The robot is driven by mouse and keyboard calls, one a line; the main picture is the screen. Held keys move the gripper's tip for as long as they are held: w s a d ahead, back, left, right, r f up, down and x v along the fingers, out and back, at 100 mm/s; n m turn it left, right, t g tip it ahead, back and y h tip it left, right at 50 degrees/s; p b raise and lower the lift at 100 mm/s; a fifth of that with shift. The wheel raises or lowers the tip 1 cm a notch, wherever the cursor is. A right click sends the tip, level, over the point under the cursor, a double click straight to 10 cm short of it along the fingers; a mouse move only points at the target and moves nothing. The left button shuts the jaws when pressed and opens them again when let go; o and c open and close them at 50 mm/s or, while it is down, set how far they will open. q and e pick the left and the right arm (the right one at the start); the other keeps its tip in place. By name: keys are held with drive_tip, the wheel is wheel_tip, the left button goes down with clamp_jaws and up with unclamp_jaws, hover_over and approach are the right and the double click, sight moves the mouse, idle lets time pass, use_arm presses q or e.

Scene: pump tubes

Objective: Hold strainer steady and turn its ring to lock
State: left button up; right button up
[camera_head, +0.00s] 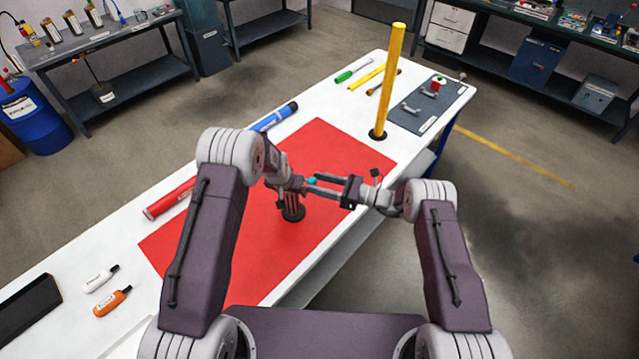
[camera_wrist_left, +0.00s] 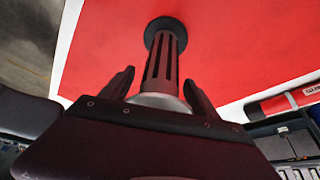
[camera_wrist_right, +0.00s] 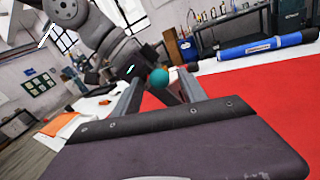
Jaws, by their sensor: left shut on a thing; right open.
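The strainer (camera_head: 293,212) stands upright on the red mat in the head view, with its top hidden by my grippers. The left wrist view shows its dark slotted body (camera_wrist_left: 165,62), round black foot (camera_wrist_left: 164,28) and a pale ring-like part (camera_wrist_left: 158,101) at the near end. My left gripper (camera_wrist_left: 158,90) is shut on the strainer around this near end. My right gripper (camera_head: 317,188) is open, reaching in from the right at the strainer's top. A teal ball (camera_wrist_right: 159,78) shows between its fingers in the right wrist view; contact cannot be told.
The red mat (camera_head: 210,255) covers the middle of the white table. A yellow post (camera_head: 390,80) rises behind it, near a grey panel (camera_head: 425,108) with handles. A blue tube (camera_head: 275,117) and red tube (camera_head: 168,199) lie along the far edge. White and orange bottles (camera_head: 112,303) lie at left.

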drive_tip(key=shift+c, duration=0.3)
clamp_jaws()
idle(1.1)
